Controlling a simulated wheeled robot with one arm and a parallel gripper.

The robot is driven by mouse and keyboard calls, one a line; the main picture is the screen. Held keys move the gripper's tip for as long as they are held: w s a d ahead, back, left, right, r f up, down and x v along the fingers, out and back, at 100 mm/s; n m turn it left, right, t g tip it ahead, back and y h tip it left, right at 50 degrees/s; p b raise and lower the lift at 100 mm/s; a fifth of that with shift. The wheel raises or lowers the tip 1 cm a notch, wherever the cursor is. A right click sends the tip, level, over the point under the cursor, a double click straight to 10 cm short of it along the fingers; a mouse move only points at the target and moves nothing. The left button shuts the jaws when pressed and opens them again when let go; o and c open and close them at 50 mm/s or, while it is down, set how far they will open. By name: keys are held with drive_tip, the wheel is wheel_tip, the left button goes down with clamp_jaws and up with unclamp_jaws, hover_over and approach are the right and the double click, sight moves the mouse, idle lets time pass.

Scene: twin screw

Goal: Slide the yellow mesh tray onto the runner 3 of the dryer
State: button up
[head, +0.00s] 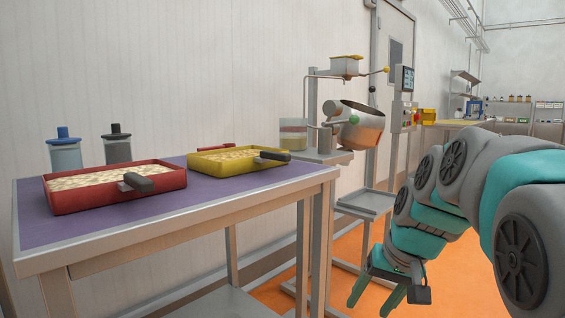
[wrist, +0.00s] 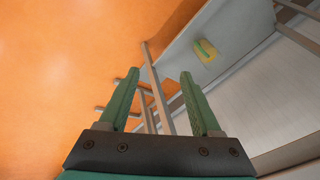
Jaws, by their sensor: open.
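The yellow mesh tray (head: 238,160) lies flat on the purple top of the table, toward its right end. It holds pale pieces and has a dark handle (head: 274,157) at its front right. My gripper (head: 375,291) hangs low over the orange floor, to the right of the table and well apart from the tray. Its green fingers are spread and empty, as the wrist view also shows (wrist: 158,90). I see no dryer or runners that I can make out in either view.
A red tray (head: 115,188) sits left of the yellow one on the table (head: 130,237), with two capped jars behind. A stand with a tilted metal drum (head: 362,125) is beyond the table. In the wrist view, a yellow-green object (wrist: 206,51) lies on a grey surface.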

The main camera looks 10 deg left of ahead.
drive_tip(key=w+a+r+n+t+y+b, duration=0.1)
drive_tip(key=w+a+r+t, duration=0.1)
drive_tip(key=w+r, duration=0.7)
drive_tip(key=w+a+r+n+t+y+b, duration=0.1)
drive_tip(key=w+r+n+t+y, duration=0.15)
drive_tip(key=w+r, duration=0.65)
drive_tip(key=n+t+y+b, duration=0.1)
drive_tip(key=n+y+b, duration=0.2)
drive_tip(key=n+y, duration=0.35)
approach(276, 156)
drive_tip(key=shift+n+h, duration=0.6)
drive_tip(key=shift+n, duration=0.1)
drive_tip(key=p+x, duration=0.1)
drive_tip(key=x, duration=0.2)
drive_tip(key=p+x, duration=0.1)
drive_tip(key=x, duration=0.3)
drive_tip(key=p+x, duration=0.2)
drive_tip(key=x, duration=0.2)
drive_tip(key=shift+w+r, duration=0.35)
drive_tip(key=shift+w, duration=0.1)
drive_tip(key=c, duration=0.8)
drive_tip(key=shift+c, duration=0.2)
clamp_jaws()
